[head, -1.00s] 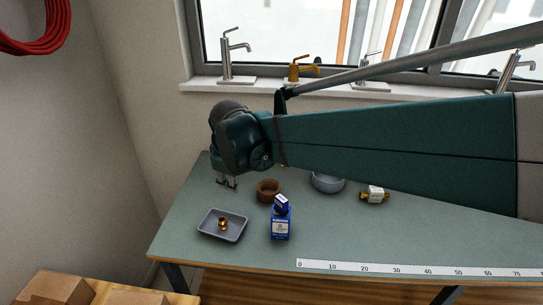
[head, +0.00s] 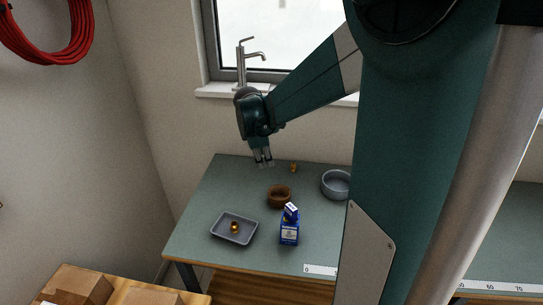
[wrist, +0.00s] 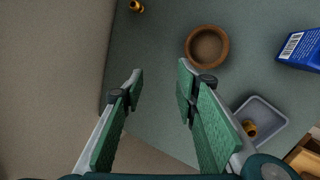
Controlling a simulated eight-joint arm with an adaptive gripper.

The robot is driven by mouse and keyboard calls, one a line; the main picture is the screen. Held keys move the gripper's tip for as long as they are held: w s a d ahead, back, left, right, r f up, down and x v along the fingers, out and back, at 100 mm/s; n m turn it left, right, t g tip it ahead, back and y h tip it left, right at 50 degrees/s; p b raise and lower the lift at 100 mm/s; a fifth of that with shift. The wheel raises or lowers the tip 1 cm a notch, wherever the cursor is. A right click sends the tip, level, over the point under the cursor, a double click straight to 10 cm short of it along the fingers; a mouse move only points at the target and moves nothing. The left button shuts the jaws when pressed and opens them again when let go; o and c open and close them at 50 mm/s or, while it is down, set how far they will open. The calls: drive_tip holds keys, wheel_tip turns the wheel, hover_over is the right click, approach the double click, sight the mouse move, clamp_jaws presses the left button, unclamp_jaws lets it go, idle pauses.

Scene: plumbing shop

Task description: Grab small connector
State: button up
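Two small brass fittings are in view, and I cannot tell which one is the small connector. One brass fitting (head: 293,167) stands on the bench near its back edge; it also shows at the top of the wrist view (wrist: 136,6). The other brass piece (head: 234,227) lies in the grey tray (head: 216,232) and shows in the wrist view too (wrist: 249,128). My gripper (head: 264,162) is above the back left of the bench, left of the back fitting. In the wrist view its green-padded fingers (wrist: 160,68) are apart with nothing between them.
A brown bowl (head: 279,203), a blue box (head: 290,233) with a smaller box on top and a grey round bowl (head: 335,195) stand on the bench (head: 200,205). A tap (head: 242,65) stands on the sill behind. My arm hides the bench's right part.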

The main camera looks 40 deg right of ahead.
drive_tip(key=w+d+f+n+g+p, duration=0.1)
drive_tip(key=w+d+f+n+p, duration=0.25)
drive_tip(key=d, duration=0.55)
drive_tip(key=n+g+p, duration=0.2)
approach(293, 164)
wheel_tip(293, 164, down, 2)
drive_tip(key=shift+d+f+h, duration=0.25)
drive_tip(key=shift+d+h, duration=0.1)
drive_tip(key=shift+h, duration=0.05)
drive_tip(key=shift+x, duration=1.3)
drive_tip(key=shift+f, duration=0.15)
drive_tip(key=shift+b+x, duration=0.3)
drive_tip(key=shift+x, duration=2.15)
drive_tip(key=c, duration=0.9)
